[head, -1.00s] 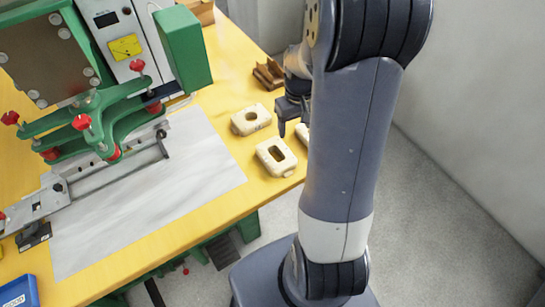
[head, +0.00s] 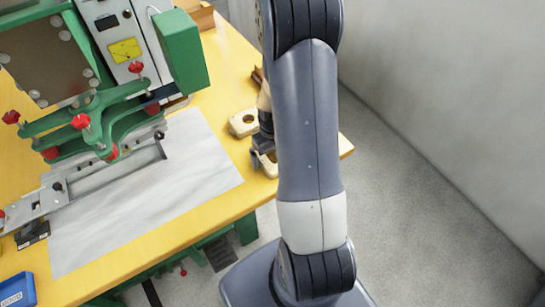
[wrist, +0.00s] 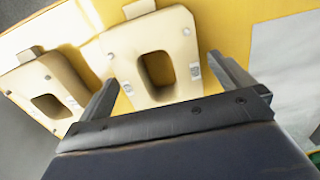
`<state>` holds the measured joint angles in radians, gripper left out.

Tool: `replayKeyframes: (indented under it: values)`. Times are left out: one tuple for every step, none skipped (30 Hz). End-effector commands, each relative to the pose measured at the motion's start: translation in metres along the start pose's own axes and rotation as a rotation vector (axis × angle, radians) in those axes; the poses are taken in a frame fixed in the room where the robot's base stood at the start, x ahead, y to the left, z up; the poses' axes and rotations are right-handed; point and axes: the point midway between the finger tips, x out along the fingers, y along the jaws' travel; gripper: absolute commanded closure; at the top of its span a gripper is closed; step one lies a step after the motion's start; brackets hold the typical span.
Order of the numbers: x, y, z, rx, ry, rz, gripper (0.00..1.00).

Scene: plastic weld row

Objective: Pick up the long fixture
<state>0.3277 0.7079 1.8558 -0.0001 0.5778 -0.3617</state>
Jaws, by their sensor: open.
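A cream block with a long slot (wrist: 160,32), which looks like the long fixture, lies on the yellow table below my gripper (wrist: 163,72). In the wrist view it sits between and beyond the two spread fingers, with no clear contact. In the head view the block (head: 269,168) is partly hidden by my gripper (head: 257,158) and arm. My gripper is open and empty. A second cream block with a slotted hole (wrist: 28,82) lies to the left in the wrist view, outside the left finger; my arm hides it in the head view.
A cream block with a round hole (head: 236,128) lies just behind. The green and white welding machine (head: 180,50) stands at the left, with a pale sheet (head: 200,165) in front. A blue bin (head: 18,291) is at the lower left. The table's edge is close on the right.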

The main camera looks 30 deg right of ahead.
Motion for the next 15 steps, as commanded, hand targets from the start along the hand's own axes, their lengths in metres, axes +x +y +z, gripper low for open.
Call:
replayKeyframes:
  values:
    - [0.0001,0.0,0.0,0.0,0.0,0.0,0.0]
    - [0.0,0.0,0.0,0.0,0.0,0.0,0.0]
    - [0.0,0.0,0.0,0.0,0.0,0.0,0.0]
    - [-0.0001,0.0,0.0,0.0,0.0,0.0,0.0]
    - [-0.0001,0.0,0.0,0.0,0.0,0.0,0.01]
    - [-0.0001,0.0,0.0,0.0,0.0,0.0,0.04]
    - [-0.0001,0.0,0.0,0.0,0.0,0.0,0.07]
    - [-0.0002,0.0,0.0,0.0,0.0,0.0,0.09]
    - [-0.0002,0.0,0.0,0.0,0.0,0.0,0.12]
    - [-0.0002,0.0,0.0,0.0,0.0,0.0,0.15]
    - [-0.0002,0.0,0.0,0.0,0.0,0.0,0.17]
    - [-0.0002,0.0,0.0,0.0,0.0,0.0,0.2]
    - [-0.0002,0.0,0.0,0.0,0.0,0.0,0.23]
    - [-0.0003,0.0,0.0,0.0,0.0,0.0,0.25]
    - [-0.0003,0.0,0.0,0.0,0.0,0.0,0.29]
